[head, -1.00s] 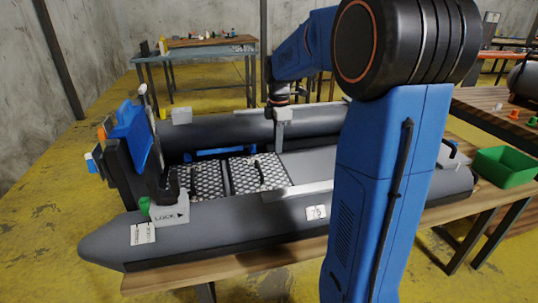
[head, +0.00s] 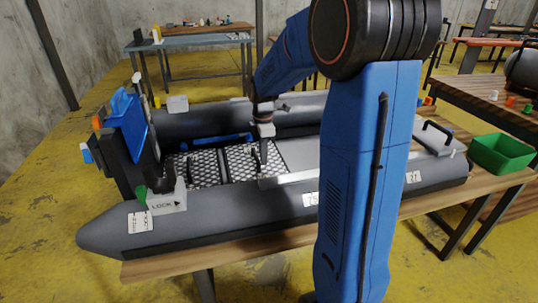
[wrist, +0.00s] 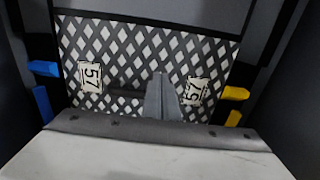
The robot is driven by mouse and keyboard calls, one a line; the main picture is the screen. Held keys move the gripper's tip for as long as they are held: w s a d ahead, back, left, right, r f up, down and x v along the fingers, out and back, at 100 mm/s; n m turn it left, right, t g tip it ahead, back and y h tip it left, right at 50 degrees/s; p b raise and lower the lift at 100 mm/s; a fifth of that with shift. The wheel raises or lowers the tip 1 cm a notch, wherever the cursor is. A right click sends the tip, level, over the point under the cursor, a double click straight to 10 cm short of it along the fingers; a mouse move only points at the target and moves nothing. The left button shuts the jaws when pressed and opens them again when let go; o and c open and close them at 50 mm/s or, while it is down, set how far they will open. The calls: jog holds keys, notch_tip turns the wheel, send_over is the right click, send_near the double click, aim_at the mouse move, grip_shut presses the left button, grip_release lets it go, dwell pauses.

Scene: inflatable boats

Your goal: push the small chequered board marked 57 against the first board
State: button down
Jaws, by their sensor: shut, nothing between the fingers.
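The small chequered board marked 57 (wrist: 120,50) fills much of the wrist view, with a black-on-white label near each side. In the head view it appears to be the right-hand chequered board (head: 238,166), inside the boat. The other chequered board (head: 203,170) lies to its left, with a dark line between them; I cannot tell whether they touch. My gripper (wrist: 161,78) is shut and empty, pointing down at the 57 board beside a dark bar-like handle (wrist: 125,90). In the head view my gripper (head: 264,146) is at that board's right side. Contact is unclear.
The grey boat (head: 240,208) rests on a wooden table (head: 270,240). A plain grey panel (head: 300,153) lies right of the boards. A white LOCK block (head: 168,200) and a blue-and-black upright unit (head: 128,125) stand at the left. A green bin (head: 502,153) is at the right.

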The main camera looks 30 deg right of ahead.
aim_at(256, 159)
jog(key=shift+a, duration=0.15)
jog(key=shift+w+a, duration=0.2)
jog(key=shift+a, duration=0.4)
jog(key=shift+w+a, duration=0.2)
jog(key=shift+a, duration=0.35)
jog(key=shift+d, duration=0.1)
